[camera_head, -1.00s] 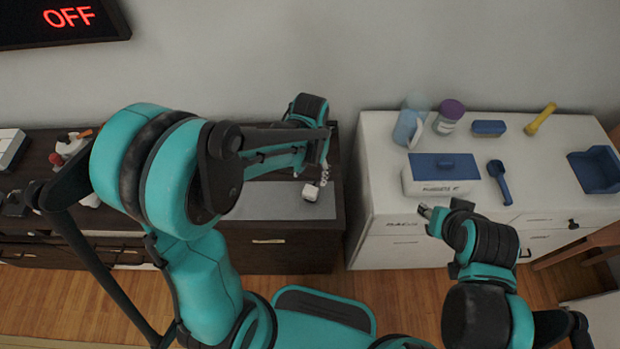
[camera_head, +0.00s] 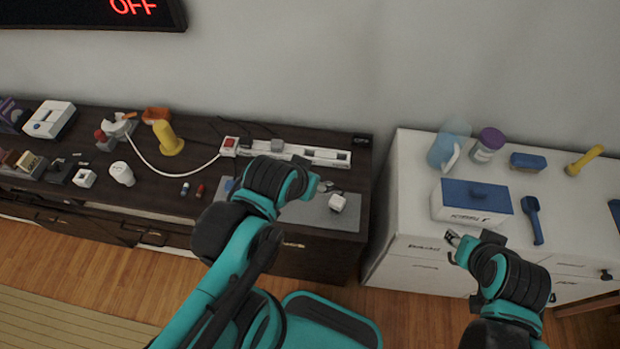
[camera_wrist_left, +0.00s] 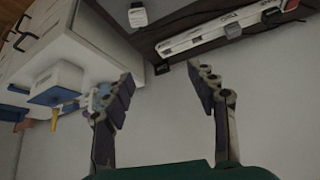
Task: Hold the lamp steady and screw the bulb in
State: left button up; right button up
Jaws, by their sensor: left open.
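A white bulb-shaped object (camera_head: 122,173) lies on the dark cabinet at the left in the head view. Behind it stands a small grey-white fitting (camera_head: 118,127), perhaps the lamp, with a white cord running right to a power strip (camera_head: 300,152). A yellow cone-like piece (camera_head: 167,138) stands beside the cord. My left gripper (camera_wrist_left: 165,100) is open and empty, with the grey wall beyond its fingers. In the head view its arm reaches over the dark cabinet, well right of the bulb. My right gripper (camera_head: 455,240) is by the white cabinet's front; its fingers are too small to read.
The power strip also shows in the left wrist view (camera_wrist_left: 225,28). The white cabinet (camera_head: 405,215) carries a blue-lidded box (camera_head: 472,203), a blue bottle (camera_head: 447,148) and a scoop (camera_head: 533,220). Small blocks crowd the far left.

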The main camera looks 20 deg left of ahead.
aim_at(170, 145)
jog(key=k+u, duration=0.4)
jog(key=k+j+u, duration=0.15)
jog(key=u, duration=0.25)
jog(key=i+l+u, duration=0.1)
jog(key=u, duration=0.3)
jog(key=l+u, duration=0.45)
jog(key=i+l+u, duration=0.1)
jog(key=u, duration=0.3)
jog(key=i, duration=0.2)
